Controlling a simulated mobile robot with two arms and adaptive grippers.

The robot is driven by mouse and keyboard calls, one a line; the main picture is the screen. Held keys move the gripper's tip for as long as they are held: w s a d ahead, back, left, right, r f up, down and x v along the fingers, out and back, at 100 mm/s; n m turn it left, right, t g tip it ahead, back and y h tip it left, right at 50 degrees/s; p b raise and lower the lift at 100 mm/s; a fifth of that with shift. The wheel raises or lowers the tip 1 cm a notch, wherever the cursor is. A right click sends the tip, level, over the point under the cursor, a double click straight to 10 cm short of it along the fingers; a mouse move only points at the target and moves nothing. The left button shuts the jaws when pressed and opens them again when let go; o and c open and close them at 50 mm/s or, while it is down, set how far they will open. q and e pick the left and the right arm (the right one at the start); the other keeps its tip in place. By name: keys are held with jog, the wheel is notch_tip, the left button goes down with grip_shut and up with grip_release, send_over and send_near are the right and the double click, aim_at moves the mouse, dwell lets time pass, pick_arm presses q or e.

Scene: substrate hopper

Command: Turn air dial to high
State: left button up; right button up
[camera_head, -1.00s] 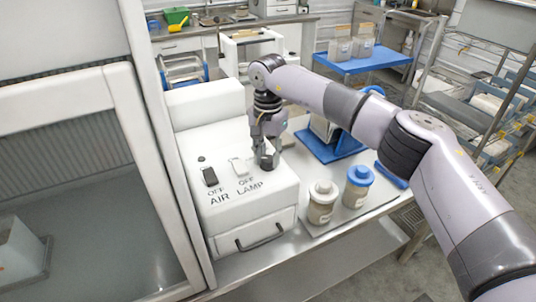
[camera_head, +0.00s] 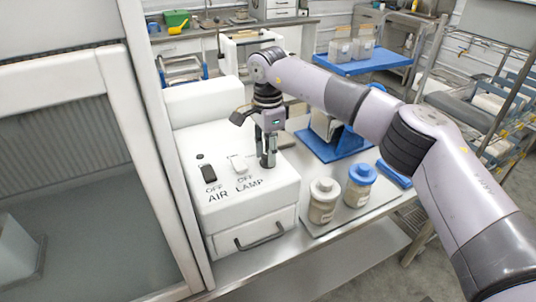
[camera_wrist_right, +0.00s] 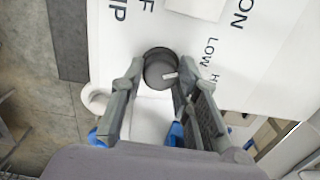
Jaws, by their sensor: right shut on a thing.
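The air dial is a round dark grey knob (camera_wrist_right: 160,68) with a white pointer mark, on the white control box (camera_head: 240,205). In the right wrist view the mark points right, towards the printed LOW and a partly cut-off word starting with H. My right gripper (camera_head: 267,160) reaches straight down to the box top. In the wrist view its fingers (camera_wrist_right: 158,80) are on both sides of the knob, shut on it. In the head view the fingers mostly hide the knob. My left gripper is not in view.
A dark AIR switch (camera_head: 208,173) and a white LAMP switch (camera_head: 237,164) sit left of the gripper, both by OFF labels. A white-lidded jar (camera_head: 322,203) and a blue-lidded jar (camera_head: 357,188) stand right of the box. A glass-fronted cabinet is at left.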

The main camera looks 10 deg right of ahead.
jog(key=m+b, duration=0.1)
jog(key=m, duration=0.3)
jog(key=shift+m, duration=0.3)
jog(key=m, duration=0.3)
jog(key=shift+m+b, duration=0.3)
jog(key=shift+b, duration=0.05)
jog(key=m, duration=0.4)
jog(key=shift+b, duration=0.4)
jog(key=shift+r+m+b, duration=0.1)
jog(key=shift+m+b, duration=0.2)
jog(key=shift+m, duration=1.9)
jog(key=o, duration=1.2)
jog(key=shift+c, duration=0.2)
jog(key=shift+r, duration=0.1)
notch_tip(320, 180, up, 12)
